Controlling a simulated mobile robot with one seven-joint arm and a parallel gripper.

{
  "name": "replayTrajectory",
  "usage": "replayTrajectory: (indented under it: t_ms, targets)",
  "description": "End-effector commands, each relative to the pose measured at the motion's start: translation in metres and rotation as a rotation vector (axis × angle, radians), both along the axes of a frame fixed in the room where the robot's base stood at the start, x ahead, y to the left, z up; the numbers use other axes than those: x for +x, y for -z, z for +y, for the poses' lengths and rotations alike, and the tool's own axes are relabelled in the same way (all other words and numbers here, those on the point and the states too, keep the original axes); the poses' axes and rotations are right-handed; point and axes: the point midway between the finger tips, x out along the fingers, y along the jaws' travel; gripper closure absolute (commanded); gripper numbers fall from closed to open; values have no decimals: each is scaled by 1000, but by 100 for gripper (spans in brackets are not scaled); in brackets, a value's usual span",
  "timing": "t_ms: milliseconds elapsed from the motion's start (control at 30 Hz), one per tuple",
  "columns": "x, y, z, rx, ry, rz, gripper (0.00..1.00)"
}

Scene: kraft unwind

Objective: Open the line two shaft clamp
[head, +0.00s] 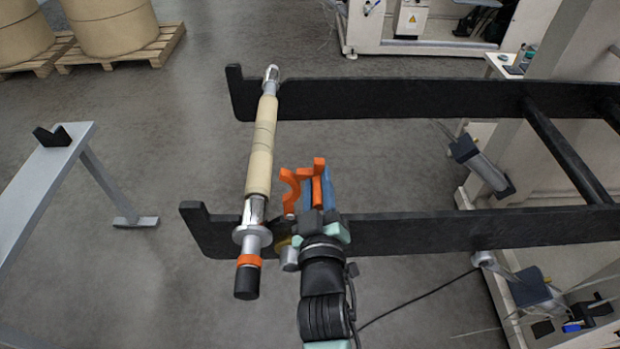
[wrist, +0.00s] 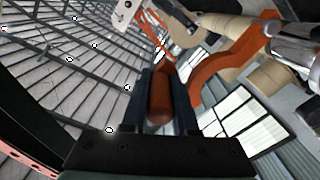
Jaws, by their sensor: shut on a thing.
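The orange clamp shows in the head view as a curved hook (head: 290,190) with a straight handle (head: 318,168). It stands up over the near black arm, right of the shaft (head: 260,160). The hook's mouth faces the shaft and appears clear of it. My gripper (head: 316,185) has blue fingers shut on the clamp handle. In the wrist view the handle (wrist: 160,100) lies between both fingers, and the curved hook (wrist: 235,62) spreads to the right. The clamp's pivot is hidden behind my gripper. The shaft, with a tan core, lies across both black arms.
The near black arm (head: 420,232) and far black arm (head: 400,98) run to the machine at right. The shaft's near end has an orange ring (head: 249,261) and black knob. A grey stand (head: 45,190) is at left. Rolls on pallets (head: 110,50) stand behind. Floor between is clear.

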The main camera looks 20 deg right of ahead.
Motion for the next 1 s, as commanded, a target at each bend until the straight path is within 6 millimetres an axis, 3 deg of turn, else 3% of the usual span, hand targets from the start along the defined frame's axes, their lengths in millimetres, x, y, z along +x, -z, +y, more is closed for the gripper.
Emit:
replayTrajectory:
  t_ms: [800,833,967,1000]
  targets:
    - [-2,8,-5,-12,4,5,100]
    - [-2,8,-5,-12,4,5,67]
    - [-1,8,-4,-11,3,5,44]
    - [-1,8,-4,-11,3,4,43]
